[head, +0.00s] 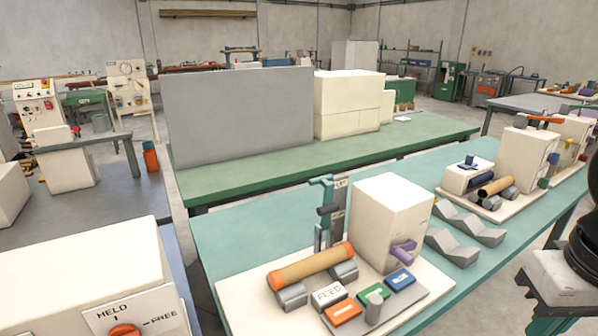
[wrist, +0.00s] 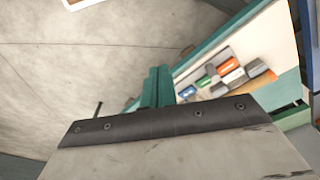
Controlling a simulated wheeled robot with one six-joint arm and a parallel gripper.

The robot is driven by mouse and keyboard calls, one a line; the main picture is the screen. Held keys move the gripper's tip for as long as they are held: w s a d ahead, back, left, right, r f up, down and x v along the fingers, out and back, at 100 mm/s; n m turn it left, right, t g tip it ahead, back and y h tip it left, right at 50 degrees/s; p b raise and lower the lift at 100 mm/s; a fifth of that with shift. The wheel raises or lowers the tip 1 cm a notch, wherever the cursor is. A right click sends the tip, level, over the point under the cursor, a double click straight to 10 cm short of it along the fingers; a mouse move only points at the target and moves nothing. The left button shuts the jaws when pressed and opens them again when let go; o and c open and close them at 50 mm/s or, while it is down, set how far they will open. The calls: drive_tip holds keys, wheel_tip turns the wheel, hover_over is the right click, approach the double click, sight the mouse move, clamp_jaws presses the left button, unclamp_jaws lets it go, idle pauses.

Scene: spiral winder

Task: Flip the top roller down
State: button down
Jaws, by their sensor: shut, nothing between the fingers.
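In the head view, an orange-ended brown tube (head: 312,265) lies across grey lower rollers (head: 292,296) on the near winder's cream base. Behind it stands a grey post with a teal arm (head: 324,182) at its top. A short dark roller (head: 329,209), which looks like the top roller, sits on this arm, raised clear above the tube. In the wrist view, my gripper (wrist: 157,70) shows as two teal fingers side by side, shut and empty. It is apart from the winder; the top roller cannot be made out there.
A cream housing (head: 392,222) stands right of the post. Grey V-shaped rests (head: 452,246) and another winder stand further right on the teal bench (head: 225,248). A HELD/FREE box (head: 80,275) is at near left.

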drive_tip(key=w+a+r+n, duration=0.1)
drive_tip(key=w+a+r, duration=0.2)
drive_tip(key=w, duration=0.5)
drive_tip(key=w+a+r+n+t, duration=0.1)
drive_tip(key=w+a+r, duration=0.2)
drive_tip(key=w, duration=0.4)
drive_tip(key=w+a+r+n, duration=0.1)
drive_tip(key=w+a+r, duration=0.2)
drive_tip(key=w, duration=0.5)
drive_tip(key=w+a+f+n+y, duration=0.1)
drive_tip(key=w+a+n, duration=0.1)
drive_tip(key=w+a, duration=0.7)
drive_tip(key=w+a+f+n+t+y, duration=0.1)
drive_tip(key=w+a+f, duration=0.1)
drive_tip(key=w+a, duration=0.7)
drive_tip(key=w, duration=0.3)
drive_tip(key=shift+w+a+f+n, duration=0.25)
drive_tip(key=shift+w+a+n, duration=0.1)
drive_tip(key=shift+n, duration=0.05)
